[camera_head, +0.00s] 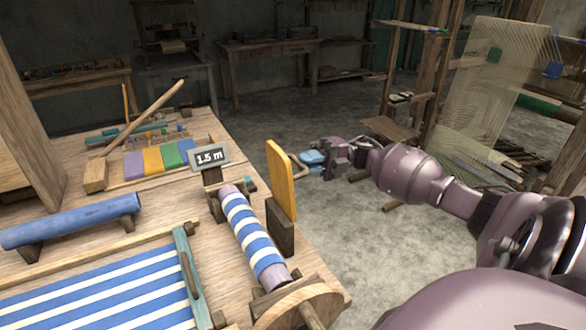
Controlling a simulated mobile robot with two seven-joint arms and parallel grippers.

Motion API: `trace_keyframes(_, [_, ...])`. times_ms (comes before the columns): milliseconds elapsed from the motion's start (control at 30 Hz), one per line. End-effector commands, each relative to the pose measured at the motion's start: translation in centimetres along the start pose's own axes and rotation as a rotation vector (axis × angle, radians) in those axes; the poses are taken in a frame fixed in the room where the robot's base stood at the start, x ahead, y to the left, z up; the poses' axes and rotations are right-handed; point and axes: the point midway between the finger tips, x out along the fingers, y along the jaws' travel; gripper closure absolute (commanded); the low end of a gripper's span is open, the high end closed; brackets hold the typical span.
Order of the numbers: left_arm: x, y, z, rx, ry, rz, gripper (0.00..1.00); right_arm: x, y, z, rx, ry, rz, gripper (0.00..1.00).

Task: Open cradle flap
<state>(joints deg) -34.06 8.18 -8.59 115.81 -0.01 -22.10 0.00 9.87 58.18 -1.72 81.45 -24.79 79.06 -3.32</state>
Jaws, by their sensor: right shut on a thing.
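The cradle flap (282,178) is an orange-yellow panel standing about upright at the table's right edge, on a dark wooden block. A small wooden handle (297,170) sticks out from its right side. My right gripper (307,163), with blue fingers, reaches in from the right and is shut on that handle. Just left of the flap, a roll of blue-and-white striped cloth (250,235) lies in its cradle. The exact contact between fingers and handle is small and partly hidden. My left gripper is out of view.
A "1.5 m" sign (209,157) stands behind the roll. A blue roller (72,222), striped cloth (110,292), coloured blocks (153,160) and a wooden stick (145,115) are on the table (165,205). A wooden wheel (300,305) is in front. Open floor (350,235) lies right of the table.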

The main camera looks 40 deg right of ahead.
Motion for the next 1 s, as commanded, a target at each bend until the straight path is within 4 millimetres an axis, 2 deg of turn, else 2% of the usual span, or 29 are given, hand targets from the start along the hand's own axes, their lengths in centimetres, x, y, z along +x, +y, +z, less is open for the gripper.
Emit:
trace_keyframes(33, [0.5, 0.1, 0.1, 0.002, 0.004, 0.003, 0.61, -0.4, -0.9, 0.0, 0.007, 0.002, 0.032, 1.00])
trace_keyframes(167, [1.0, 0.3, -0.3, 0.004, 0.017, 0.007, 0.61, -1.2, -1.1, -0.1, 0.006, 0.003, 0.104, 1.00])
trace_keyframes(300, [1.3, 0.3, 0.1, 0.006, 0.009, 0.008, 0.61, -1.9, -1.3, -0.1, 0.004, 0.004, 0.157, 1.00])
trace_keyframes(933, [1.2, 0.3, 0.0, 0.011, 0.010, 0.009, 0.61, -2.3, -1.4, -0.1, 0.002, 0.006, 0.205, 1.00])
trace_keyframes(967, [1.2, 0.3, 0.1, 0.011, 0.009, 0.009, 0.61, -2.3, -1.4, -0.1, 0.002, 0.006, 0.205, 0.84])
trace_keyframes(1000, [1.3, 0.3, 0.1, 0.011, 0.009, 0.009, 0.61, -2.3, -1.4, -0.1, 0.002, 0.006, 0.205, 0.78])
